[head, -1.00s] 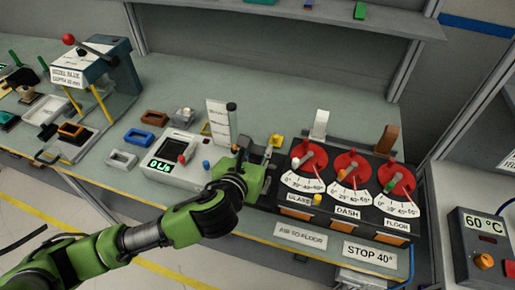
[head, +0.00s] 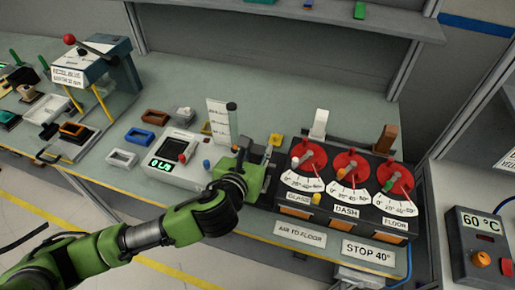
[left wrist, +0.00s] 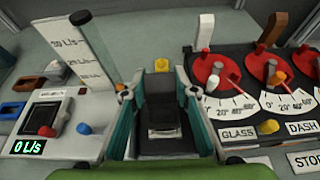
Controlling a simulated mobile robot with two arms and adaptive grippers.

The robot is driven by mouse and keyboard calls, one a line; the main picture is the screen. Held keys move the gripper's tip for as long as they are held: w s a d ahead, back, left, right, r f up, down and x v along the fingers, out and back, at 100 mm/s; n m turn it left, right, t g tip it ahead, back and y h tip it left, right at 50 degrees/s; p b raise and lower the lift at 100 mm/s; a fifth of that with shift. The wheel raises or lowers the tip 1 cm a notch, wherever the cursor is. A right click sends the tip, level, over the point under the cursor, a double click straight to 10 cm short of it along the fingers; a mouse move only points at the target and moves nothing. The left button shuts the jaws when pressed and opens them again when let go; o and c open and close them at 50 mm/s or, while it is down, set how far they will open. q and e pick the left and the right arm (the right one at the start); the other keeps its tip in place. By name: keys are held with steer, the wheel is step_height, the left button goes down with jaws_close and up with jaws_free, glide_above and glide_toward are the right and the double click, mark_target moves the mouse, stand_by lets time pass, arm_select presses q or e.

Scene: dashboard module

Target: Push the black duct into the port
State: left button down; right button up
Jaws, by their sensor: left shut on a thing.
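My left gripper (head: 264,153) is at the front of the bench, between the white flow meter and the module with red dials. In the left wrist view its two fingers (left wrist: 160,95) are shut on the sides of the black duct (left wrist: 160,88). The duct sits upright between them, with a pale rectangular patch low on its near face. In the head view the gripper mostly hides the duct. I cannot make out the port or how far the duct is from it. My right gripper is not in view.
The dial module (head: 345,208), with three red dials and labels, stands close to the right of the gripper. The flow meter (head: 172,170), reading 0 L/s, is on the left. A yellow piece (head: 276,140) lies behind. The bench top (head: 270,90) farther back is clear.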

mark_target(256, 162)
arm_select(q)
steer(key=shift+f+b, duration=0.6)
steer(key=shift+f, duration=1.15)
steer(key=c, duration=1.5)
jaws_free()
steer(key=shift+s, duration=0.1)
steer(key=v, duration=1.2)
